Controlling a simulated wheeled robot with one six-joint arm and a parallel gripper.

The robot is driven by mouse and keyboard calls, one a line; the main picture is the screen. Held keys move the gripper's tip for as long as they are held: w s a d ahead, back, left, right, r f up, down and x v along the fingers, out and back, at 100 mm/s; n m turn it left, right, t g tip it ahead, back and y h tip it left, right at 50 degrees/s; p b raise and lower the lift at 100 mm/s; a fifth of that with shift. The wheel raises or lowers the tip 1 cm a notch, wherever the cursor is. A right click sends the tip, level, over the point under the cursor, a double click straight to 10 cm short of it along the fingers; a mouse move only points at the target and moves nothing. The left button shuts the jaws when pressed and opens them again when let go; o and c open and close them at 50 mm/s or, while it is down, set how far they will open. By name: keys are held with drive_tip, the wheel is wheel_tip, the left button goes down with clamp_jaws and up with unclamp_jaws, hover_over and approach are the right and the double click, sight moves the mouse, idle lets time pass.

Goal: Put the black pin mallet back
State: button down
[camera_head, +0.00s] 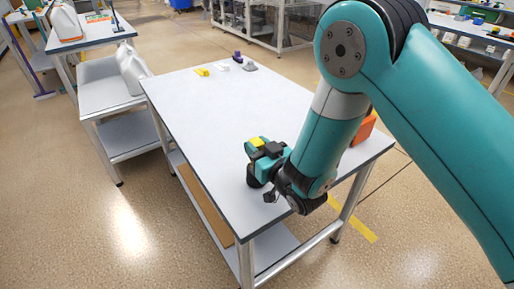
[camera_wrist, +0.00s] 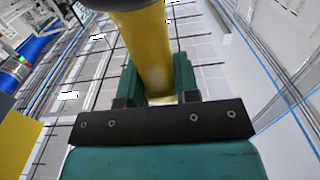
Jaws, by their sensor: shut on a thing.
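My gripper (camera_head: 262,160) is low over the near right part of the grey-white table. In the wrist view its two teal fingers (camera_wrist: 157,90) are shut on a yellow shaft with a dark end at the top edge, which I take for the black pin mallet (camera_wrist: 150,50). In the head view a yellow end (camera_head: 257,142) shows above the fingers and a black part (camera_head: 253,178) below them, close to the tabletop. I cannot tell whether it touches the table. My arm hides part of the gripper.
An orange thing (camera_head: 366,128) stands partly behind my arm on the table (camera_head: 195,125). A yellow block (camera_head: 201,72), a white piece (camera_head: 222,67), a purple piece (camera_head: 237,57) and a grey piece (camera_head: 250,66) lie at the far edge. The middle is clear.

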drive_tip(key=shift+f, duration=0.1)
drive_tip(key=c, duration=0.8)
unclamp_jaws()
drive_tip(key=shift+c, duration=0.2)
